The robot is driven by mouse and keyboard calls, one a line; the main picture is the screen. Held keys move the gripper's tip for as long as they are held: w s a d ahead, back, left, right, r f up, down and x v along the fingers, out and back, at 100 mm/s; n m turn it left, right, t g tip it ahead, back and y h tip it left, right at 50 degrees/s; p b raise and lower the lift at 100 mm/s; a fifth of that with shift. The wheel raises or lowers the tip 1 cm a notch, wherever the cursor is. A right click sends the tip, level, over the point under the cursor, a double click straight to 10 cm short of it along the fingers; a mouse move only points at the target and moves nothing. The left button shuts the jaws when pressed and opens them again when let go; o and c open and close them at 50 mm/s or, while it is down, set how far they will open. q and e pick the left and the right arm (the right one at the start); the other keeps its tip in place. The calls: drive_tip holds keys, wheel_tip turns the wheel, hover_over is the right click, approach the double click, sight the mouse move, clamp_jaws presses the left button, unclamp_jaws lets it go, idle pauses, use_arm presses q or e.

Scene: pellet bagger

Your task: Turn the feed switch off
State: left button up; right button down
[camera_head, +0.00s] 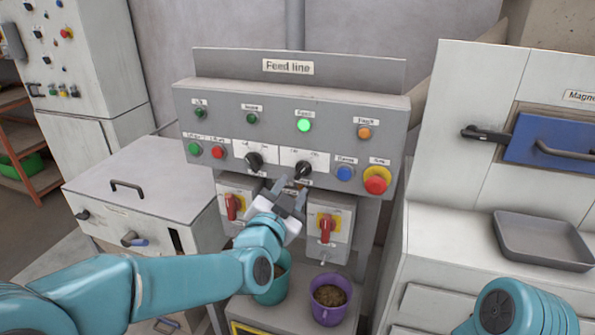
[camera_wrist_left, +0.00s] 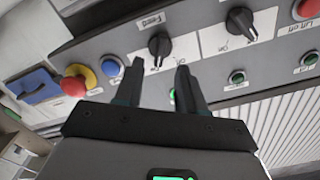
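The feed switch is a black rotary knob (camera_head: 303,169) on a white plate in the grey Feed line panel (camera_head: 285,105). In the left wrist view the knob (camera_wrist_left: 159,45) sits by a "Feed" label, ahead of the gap between my fingertips. My left gripper (camera_head: 290,192) is open and empty, just below and in front of the knob. Its two dark fingers (camera_wrist_left: 158,75) are apart and appear short of the knob. The knob's exact setting is too small to read. A green lamp (camera_head: 304,125) above it is lit. My right gripper is out of view.
A second black knob (camera_head: 254,160) is left of the feed switch. A blue button (camera_head: 345,173) and red mushroom button (camera_head: 376,180) are to its right. Red-handled switches (camera_head: 233,206) (camera_head: 326,228) sit below, near my left wrist. A purple bucket (camera_head: 329,300) stands lower down.

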sight(300, 174)
use_arm(q)
drive_tip(key=p+x, duration=0.1)
drive_tip(key=x, duration=0.4)
drive_tip(key=shift+w, duration=0.2)
clamp_jaws()
drive_tip(key=shift+f, duration=0.1)
